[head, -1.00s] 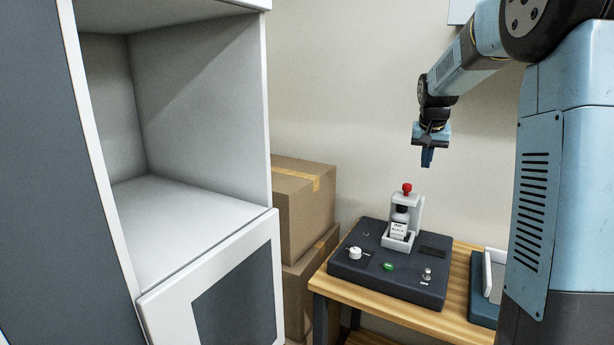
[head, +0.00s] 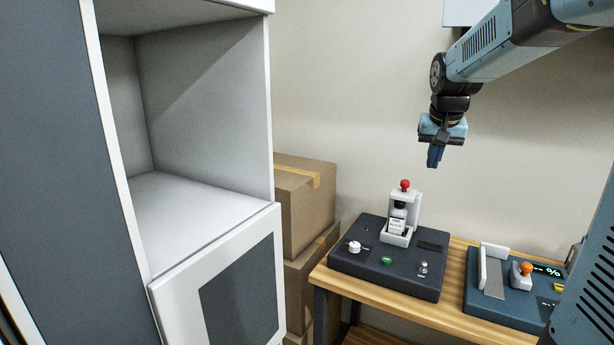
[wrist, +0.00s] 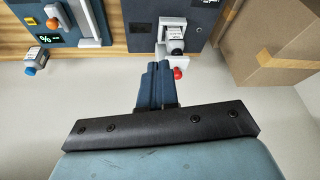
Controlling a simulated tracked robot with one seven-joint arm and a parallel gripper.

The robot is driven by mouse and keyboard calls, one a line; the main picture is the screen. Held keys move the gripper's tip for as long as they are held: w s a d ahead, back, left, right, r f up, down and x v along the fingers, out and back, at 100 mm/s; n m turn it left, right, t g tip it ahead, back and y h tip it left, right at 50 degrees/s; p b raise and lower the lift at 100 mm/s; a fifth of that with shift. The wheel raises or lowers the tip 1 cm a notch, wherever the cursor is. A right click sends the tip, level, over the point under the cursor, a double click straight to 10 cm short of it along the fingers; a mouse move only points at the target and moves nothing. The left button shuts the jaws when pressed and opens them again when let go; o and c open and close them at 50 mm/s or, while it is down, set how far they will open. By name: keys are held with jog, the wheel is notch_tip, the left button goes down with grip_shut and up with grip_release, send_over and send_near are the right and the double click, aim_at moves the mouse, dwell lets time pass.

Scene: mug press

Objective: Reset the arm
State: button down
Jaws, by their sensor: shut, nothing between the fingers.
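My gripper (head: 435,156) hangs from my arm in the upper right of the head view, with its dark blue fingers together and empty, pointing down. It is above and slightly right of a red-topped white stand (head: 404,205) on a dark device and apart from it. In the wrist view the closed fingers (wrist: 158,84) show at the centre, with the red knob (wrist: 179,73) just beside their tips in the picture.
The dark device (head: 372,274) has a white knob and a green button. A blue-grey device (head: 500,308) with an orange knob stands to its right on the wooden table (head: 457,270). Cardboard boxes (head: 305,215) and an open white cabinet (head: 205,150) are at left.

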jog(key=s+a+f+n, duration=0.1)
jog(key=s+a+f, duration=0.1)
jog(key=s, duration=1.1)
jog(key=s+a+f+n+t, duration=0.1)
jog(key=s+a, duration=0.3)
jog(key=s, duration=0.9)
jog(key=shift+s+a+f+n+y, duration=0.2)
jog(key=shift+s+f+n+y, duration=0.25)
jog(key=shift+f, duration=0.4)
